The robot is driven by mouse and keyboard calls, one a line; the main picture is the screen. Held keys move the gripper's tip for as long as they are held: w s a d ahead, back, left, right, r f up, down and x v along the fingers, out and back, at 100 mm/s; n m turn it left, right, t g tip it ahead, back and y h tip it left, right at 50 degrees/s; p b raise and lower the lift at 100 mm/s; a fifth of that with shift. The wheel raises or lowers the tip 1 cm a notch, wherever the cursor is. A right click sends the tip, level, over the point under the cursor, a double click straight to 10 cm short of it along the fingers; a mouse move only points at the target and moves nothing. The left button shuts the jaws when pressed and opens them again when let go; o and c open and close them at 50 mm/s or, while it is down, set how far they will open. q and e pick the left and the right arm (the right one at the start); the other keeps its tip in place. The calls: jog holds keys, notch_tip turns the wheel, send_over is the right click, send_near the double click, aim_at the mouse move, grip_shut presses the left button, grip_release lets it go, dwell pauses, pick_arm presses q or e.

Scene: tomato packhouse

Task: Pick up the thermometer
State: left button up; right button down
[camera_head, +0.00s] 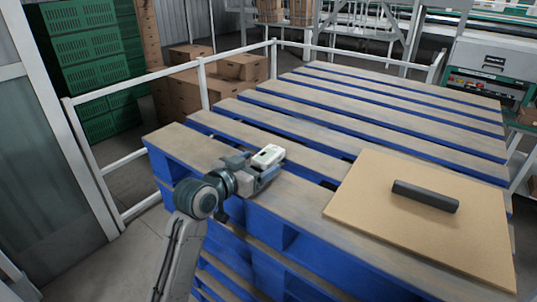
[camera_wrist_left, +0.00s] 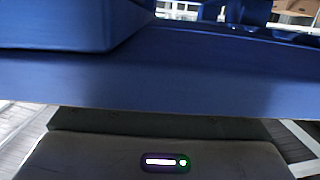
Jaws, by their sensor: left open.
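My left gripper (camera_head: 266,171) is open over the front left part of the slatted pallet top. A small white box-shaped piece (camera_head: 268,156) shows at its upper side; I cannot tell whether it is part of the gripper or a separate thing. A dark grey bar (camera_head: 425,196) lies on a tan board, well to the right of the gripper and apart from it. No display or markings show on the bar, so I cannot tell whether it is the thermometer. The left wrist view shows neither the bar nor the gripper fingers. My right gripper is not in view.
The tan board (camera_head: 380,200) lies on the right front of the blue pallet (camera_head: 330,240) with wooden slats. White railings (camera_head: 205,85) run behind and left. Green crates (camera_head: 85,50) and cardboard boxes (camera_head: 190,92) stand beyond. The far slats are clear. The blue pallet side (camera_wrist_left: 170,80) fills the wrist view's middle.

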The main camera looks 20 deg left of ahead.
aim_at(269, 158)
pick_arm(q)
jog(key=shift+x, duration=1.45)
jog(key=shift+s, duration=0.1)
jog(key=c, duration=1.2)
jog(key=shift+r, duration=0.1)
jog(key=shift+r+p, duration=0.1)
jog(key=shift+p, duration=0.25)
